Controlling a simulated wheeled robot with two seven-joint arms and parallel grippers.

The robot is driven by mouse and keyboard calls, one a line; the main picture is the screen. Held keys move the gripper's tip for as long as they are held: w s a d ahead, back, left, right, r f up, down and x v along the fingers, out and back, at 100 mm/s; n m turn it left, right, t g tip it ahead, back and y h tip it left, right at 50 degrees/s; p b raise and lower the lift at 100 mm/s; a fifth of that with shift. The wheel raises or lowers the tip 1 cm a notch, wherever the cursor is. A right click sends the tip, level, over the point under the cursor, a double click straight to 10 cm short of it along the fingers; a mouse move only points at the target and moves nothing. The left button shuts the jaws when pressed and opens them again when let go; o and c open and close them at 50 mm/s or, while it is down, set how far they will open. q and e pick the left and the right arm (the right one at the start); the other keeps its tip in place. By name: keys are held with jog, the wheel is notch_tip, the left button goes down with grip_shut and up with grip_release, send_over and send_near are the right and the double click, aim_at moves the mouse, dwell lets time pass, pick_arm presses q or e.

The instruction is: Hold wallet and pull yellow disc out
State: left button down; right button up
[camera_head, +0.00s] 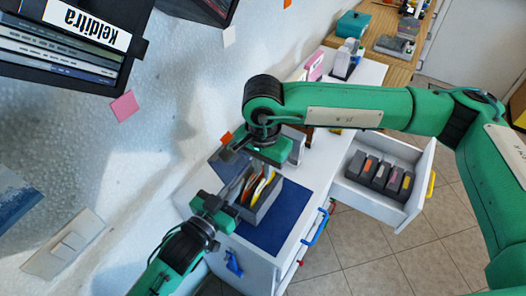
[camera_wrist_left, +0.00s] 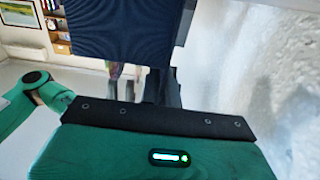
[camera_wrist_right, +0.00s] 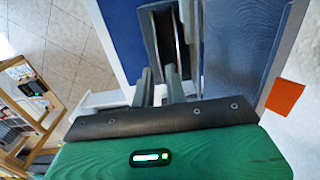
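The wallet (camera_head: 265,208) is a dark grey case standing on a blue mat, with yellow, white and red edges showing in its open top. The yellow disc (camera_head: 258,189) shows as a yellow edge there. My left gripper (camera_head: 236,190) is at the wallet's left end; a dark blue ribbed panel (camera_wrist_left: 125,30) fills the top of the left wrist view beyond its fingers, and its grip is unclear. My right gripper (camera_head: 252,164) is above the wallet's far end. In the right wrist view its fingers (camera_wrist_right: 159,85) stand slightly apart below a dark slotted case (camera_wrist_right: 166,35).
The blue mat (camera_head: 284,222) lies on a white cabinet. An open drawer (camera_head: 365,197) holding several dark cases juts out at right. A wall shelf with discs (camera_head: 55,60) hangs at upper left. Orange and pink notes dot the wall close to the arms.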

jog(key=shift+f, duration=2.25)
grip_shut()
jog(key=shift+r, duration=0.1)
jog(key=shift+r, duration=4.95)
pick_arm(q)
jog(key=c, duration=1.6)
grip_release()
jog(key=shift+o, duration=0.2)
